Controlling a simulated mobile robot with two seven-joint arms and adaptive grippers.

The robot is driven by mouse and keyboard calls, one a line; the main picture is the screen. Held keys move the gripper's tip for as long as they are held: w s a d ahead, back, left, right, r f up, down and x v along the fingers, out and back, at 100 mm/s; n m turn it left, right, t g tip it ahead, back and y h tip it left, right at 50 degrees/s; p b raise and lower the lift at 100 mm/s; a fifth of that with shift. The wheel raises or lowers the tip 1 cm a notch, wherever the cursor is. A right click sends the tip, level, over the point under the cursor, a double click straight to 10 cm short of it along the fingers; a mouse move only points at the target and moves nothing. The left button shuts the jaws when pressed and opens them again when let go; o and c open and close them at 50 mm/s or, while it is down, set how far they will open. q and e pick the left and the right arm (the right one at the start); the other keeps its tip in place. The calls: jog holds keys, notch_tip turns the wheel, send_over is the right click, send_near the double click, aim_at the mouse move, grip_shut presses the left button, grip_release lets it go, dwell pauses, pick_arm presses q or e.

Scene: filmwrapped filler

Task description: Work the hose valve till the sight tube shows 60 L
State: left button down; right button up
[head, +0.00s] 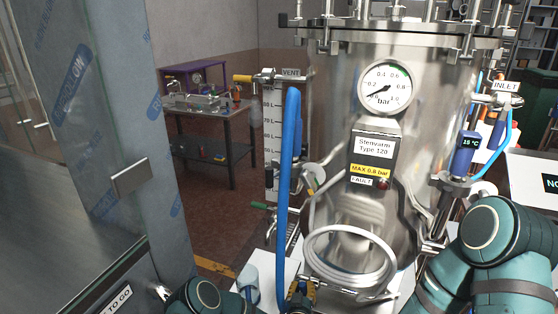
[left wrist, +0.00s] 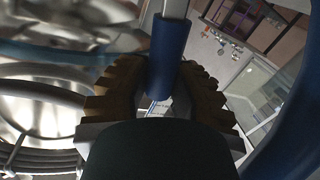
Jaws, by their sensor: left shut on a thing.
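The steel vessel (head: 335,75) stands upright in the head view. The sight tube with its numbered scale (head: 270,140) runs up its left side; I cannot make out the liquid level. A blue hose (head: 283,200) arches from near the vent and drops in front. My left gripper (head: 300,293) is low at the bottom edge, beside the hose. In the left wrist view its ridged brown fingers (left wrist: 160,95) are shut on a blue-sleeved handle (left wrist: 167,55) with a pale metal shank, apparently the hose valve's lever. The valve body is hidden. My right arm shows at lower right; its gripper is out of view.
A pressure gauge (head: 386,87) reads about 0.1 bar, above a label plate (head: 371,160). A coiled pale hose (head: 350,262) hangs at the vessel's front. A filmed steel panel (head: 100,120) stands close on the left. A workbench (head: 215,125) is behind.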

pick_arm(q)
jog(key=shift+s+d+r+m+t, duration=0.1)
jog(key=shift+s+d+m+t, duration=0.1)
jog(key=shift+d+m, duration=0.45)
jog(key=shift+s+d+m+t, duration=0.15)
jog(key=shift+d+m, duration=0.25)
jog(key=shift+m, duration=0.35)
jog(key=c, duration=0.8)
grip_release()
jog(key=shift+o, duration=0.2)
jog(key=s+a, duration=0.1)
jog(key=s, duration=1.1)
jog(key=shift+a, duration=0.2)
